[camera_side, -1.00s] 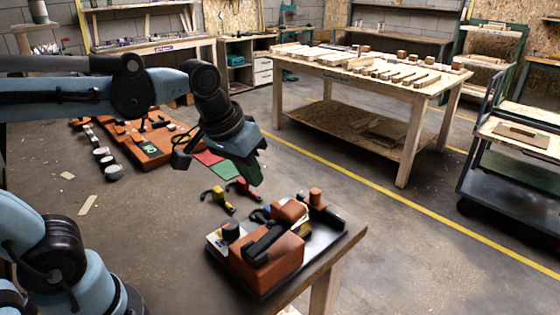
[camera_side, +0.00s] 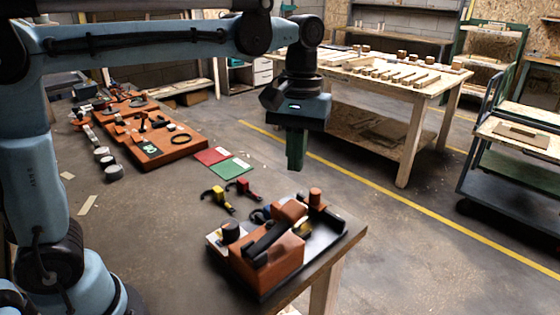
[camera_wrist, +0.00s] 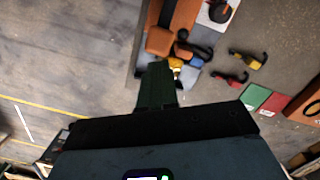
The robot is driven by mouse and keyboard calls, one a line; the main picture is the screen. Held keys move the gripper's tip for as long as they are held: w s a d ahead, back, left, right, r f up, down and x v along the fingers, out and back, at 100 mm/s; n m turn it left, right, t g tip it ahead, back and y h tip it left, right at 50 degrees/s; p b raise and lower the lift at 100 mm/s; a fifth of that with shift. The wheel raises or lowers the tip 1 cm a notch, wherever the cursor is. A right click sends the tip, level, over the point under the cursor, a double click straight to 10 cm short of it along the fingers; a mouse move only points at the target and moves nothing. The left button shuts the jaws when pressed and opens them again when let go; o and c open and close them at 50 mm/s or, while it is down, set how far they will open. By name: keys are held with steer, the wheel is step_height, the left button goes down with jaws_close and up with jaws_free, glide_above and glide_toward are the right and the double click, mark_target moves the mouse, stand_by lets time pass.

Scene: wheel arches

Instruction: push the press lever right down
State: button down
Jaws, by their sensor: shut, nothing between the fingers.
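The press (camera_side: 268,262) is an orange block on a dark base plate at the front corner of the bench. A black bar (camera_side: 263,240), which looks like its lever, slopes along its top; I cannot tell its exact height. In the wrist view the press (camera_wrist: 186,14) is at the top, partly cut off, with the black bar (camera_wrist: 168,12) along it. My gripper (camera_side: 296,166) points straight down with green fingers together and empty. It hangs in the air above and behind the press, touching nothing. In the wrist view the fingers (camera_wrist: 158,68) overlap the plate's end.
An orange cylinder (camera_side: 315,196) and a smaller orange block (camera_side: 288,210) stand on the same plate. Yellow (camera_side: 217,199) and red (camera_side: 243,188) clamp-like tools lie behind it. Red and green mats (camera_side: 229,169) and an orange board (camera_side: 165,146) lie farther back.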

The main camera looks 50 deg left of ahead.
mark_target(293, 205)
steer(key=shift+f, duration=0.1)
steer(key=shift+s+d+f, duration=0.1)
steer(key=shift+s+f, duration=0.05)
steer(key=shift+f, duration=1.55)
steer(key=shift+s+d+f, duration=0.1)
steer(key=shift+s+f, duration=0.05)
steer(key=shift+f, duration=2.95)
steer(key=w, duration=0.1)
steer(key=w+a+r, duration=0.1)
steer(key=shift+w+a, duration=0.3)
steer(key=shift+w, duration=0.05)
steer(key=shift+r, duration=0.15)
step_height(293, 205, up, 12)
steer(key=w, duration=0.1)
steer(key=shift+a, duration=0.25)
